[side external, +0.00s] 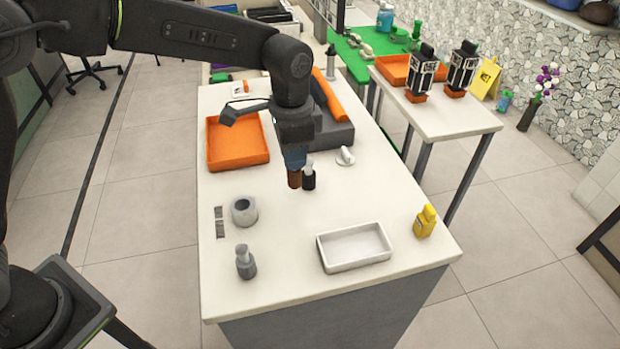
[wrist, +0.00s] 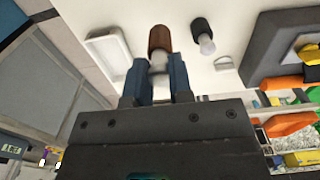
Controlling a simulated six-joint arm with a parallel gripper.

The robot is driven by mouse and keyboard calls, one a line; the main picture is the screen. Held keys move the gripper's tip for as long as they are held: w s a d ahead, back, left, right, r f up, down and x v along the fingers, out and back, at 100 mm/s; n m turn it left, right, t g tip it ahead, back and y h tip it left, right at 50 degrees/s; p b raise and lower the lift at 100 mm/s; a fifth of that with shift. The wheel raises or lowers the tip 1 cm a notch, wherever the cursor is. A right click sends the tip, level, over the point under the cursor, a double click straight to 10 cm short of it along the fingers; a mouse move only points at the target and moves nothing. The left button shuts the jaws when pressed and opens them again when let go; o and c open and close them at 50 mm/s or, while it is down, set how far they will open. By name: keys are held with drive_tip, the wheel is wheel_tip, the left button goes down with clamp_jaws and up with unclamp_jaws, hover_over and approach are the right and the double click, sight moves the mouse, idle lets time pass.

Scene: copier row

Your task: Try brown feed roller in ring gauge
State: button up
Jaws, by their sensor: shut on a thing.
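The brown feed roller (side external: 294,179) hangs upright below my gripper (side external: 294,160), brown end down. In the wrist view the brown roller (wrist: 160,38) sticks out past the fingers of my gripper (wrist: 158,85), which are shut on its pale shaft. Whether its lower end touches the table is unclear. The ring gauge looks to be the thick grey ring (side external: 245,219) on the left part of the table, apart from the roller and in front of it to the left. Its opening faces up.
A black roller (side external: 309,181) stands close beside the brown one. A white tray (side external: 354,263), a grey bottle (side external: 246,265) and a yellow bottle (side external: 425,223) are near the front. An orange tray (side external: 236,163) and a grey machine (side external: 334,136) stand behind.

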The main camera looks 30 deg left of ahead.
drive_tip(key=s+a+r, duration=0.1)
drive_tip(key=s+a, duration=0.5)
drive_tip(key=a, duration=0.2)
drive_tip(key=shift+s+a+r, duration=0.2)
drive_tip(key=shift+a+r, duration=0.15)
drive_tip(key=shift+r, duration=0.05)
drive_tip(key=shift+f, duration=0.1)
drive_tip(key=shift+f, duration=2.85)
drive_tip(key=shift+f, duration=1.9)
drive_tip(key=o, duration=0.9)
